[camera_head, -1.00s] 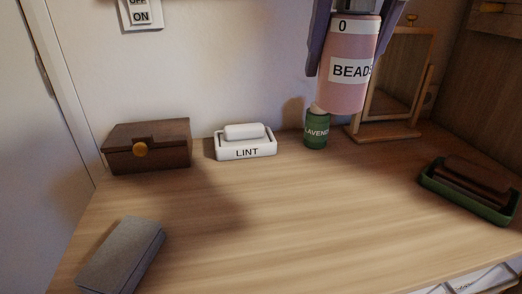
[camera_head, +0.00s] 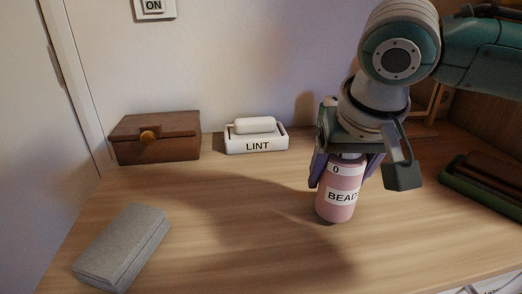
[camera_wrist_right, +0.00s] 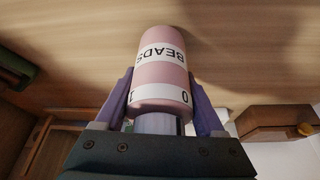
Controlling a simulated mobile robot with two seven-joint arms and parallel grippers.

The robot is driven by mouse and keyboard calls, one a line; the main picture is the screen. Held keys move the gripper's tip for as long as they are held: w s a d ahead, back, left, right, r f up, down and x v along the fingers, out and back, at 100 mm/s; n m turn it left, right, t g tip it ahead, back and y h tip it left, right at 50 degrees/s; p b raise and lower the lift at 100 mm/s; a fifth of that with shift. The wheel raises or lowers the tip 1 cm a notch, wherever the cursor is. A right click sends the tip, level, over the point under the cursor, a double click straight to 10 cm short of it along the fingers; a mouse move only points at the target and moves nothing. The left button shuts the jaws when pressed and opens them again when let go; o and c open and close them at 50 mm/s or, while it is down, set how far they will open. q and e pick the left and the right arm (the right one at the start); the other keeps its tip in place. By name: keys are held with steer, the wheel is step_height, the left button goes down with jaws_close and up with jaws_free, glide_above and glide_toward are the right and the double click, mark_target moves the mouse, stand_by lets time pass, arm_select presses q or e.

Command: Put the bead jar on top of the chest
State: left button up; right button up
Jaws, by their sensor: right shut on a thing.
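The bead jar (camera_head: 338,208) is a pink cylinder with white bands, one lettered BEADS. The right wrist view also shows the jar (camera_wrist_right: 164,75) between the fingers (camera_wrist_right: 160,90). My left gripper is not in view.
A brown box with a round knob (camera_head: 157,137) and a white LINT dish (camera_head: 257,143) stand along the back wall. A grey case (camera_head: 124,246) lies at front left. A green tray (camera_head: 482,193) with a brown thing is at right. The middle left is clear.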

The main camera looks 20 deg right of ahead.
mark_target(346, 157)
steer(key=shift+f, duration=0.4)
steer(key=shift+f, duration=0.1)
steer(key=o, duration=1.5)
steer(key=p+v, duration=0.1)
steer(key=v, duration=0.3)
steer(key=p+v, duration=0.1)
steer(key=v, duration=0.3)
steer(key=p+v, duration=0.1)
steer(key=v, duration=0.3)
steer(key=shift+a+f, duration=0.1)
steer(key=shift+a, duration=0.2)
steer(key=s+a+f+n+y, duration=0.3)
steer(key=s+a+f+n, duration=0.25)
steer(key=a, duration=0.25)
steer(key=shift+n+g+h, duration=0.3)
steer(key=shift+n+h, duration=0.15)
steer(key=shift+h, duration=0.05)
steer(key=s+d+f, duration=0.1)
steer(key=s+f, duration=0.1)
steer(key=s, duration=0.2)
steer(key=s+d+f, duration=0.1)
steer(key=s, duration=0.3)
steer(key=s+d+f, duration=0.2)
steer(key=s, duration=0.2)
steer(key=shift+d+f, duration=0.1)
steer(key=shift+f, duration=0.2)
